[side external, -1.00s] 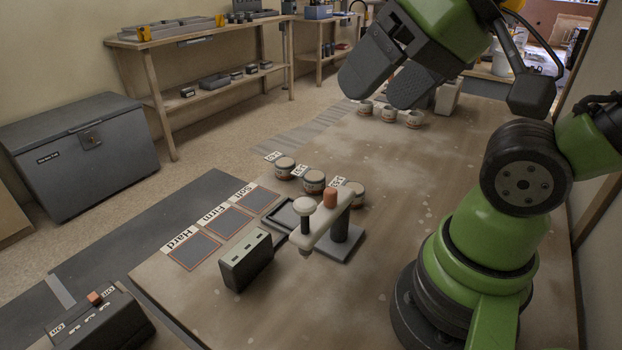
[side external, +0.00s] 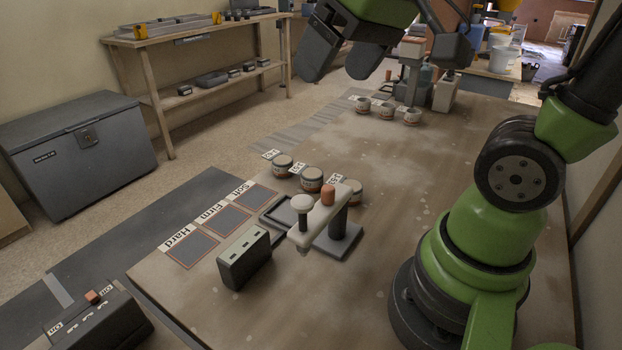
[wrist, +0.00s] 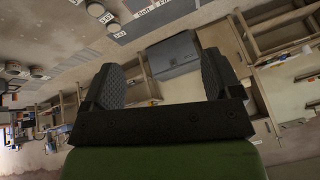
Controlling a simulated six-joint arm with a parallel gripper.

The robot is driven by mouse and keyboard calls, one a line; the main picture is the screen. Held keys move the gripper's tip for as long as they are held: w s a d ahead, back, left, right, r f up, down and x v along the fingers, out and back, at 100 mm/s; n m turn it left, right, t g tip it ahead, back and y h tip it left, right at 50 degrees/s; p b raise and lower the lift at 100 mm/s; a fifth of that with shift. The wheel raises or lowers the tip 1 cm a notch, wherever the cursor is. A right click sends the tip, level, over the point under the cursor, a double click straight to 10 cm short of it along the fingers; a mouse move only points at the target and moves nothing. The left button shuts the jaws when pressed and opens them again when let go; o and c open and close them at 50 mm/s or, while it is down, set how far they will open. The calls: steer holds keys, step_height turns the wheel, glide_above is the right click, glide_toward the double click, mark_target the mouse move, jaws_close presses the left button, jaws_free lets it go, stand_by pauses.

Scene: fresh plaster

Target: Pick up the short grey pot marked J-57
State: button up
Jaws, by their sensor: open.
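Three short grey pots with a reddish band stand in a row on the near part of the bench: a left pot (side external: 283,165), a middle pot (side external: 312,179) and a right pot (side external: 352,188). Three more similar pots (side external: 386,111) stand farther back. White tags lie by the pots, but I cannot read surely which one says J-57. My gripper (side external: 337,72) is open and empty, high above the far left side of the bench, apart from all pots. In the wrist view my gripper (wrist: 160,82) shows spread fingers with no pot between them.
A tester with a white arm (side external: 322,218) stands close to the near pots, partly hiding the right one. A grey box (side external: 245,258) and the Hard, Firm and Soft squares (side external: 227,221) lie nearby. A switch box (side external: 100,325) is at front left. The bench middle is clear.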

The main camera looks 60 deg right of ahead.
steer(key=w+d+f+n+g, duration=0.2)
steer(key=w+d+f, duration=0.3)
steer(key=w, duration=0.4)
steer(key=n+g+h, duration=0.1)
steer(key=n+g, duration=0.2)
steer(key=g, duration=0.1)
glide_above(311, 172)
steer(key=a, duration=0.1)
step_height(311, 172, down, 15)
steer(key=shift+n, duration=0.4)
steer(key=f, duration=0.5)
steer(key=shift+d+f, duration=0.1)
steer(key=shift+d, duration=0.15)
steer(key=f, duration=0.5)
steer(key=shift+d+f, duration=0.3)
steer(key=shift+c, duration=0.5)
steer(key=c, duration=1)
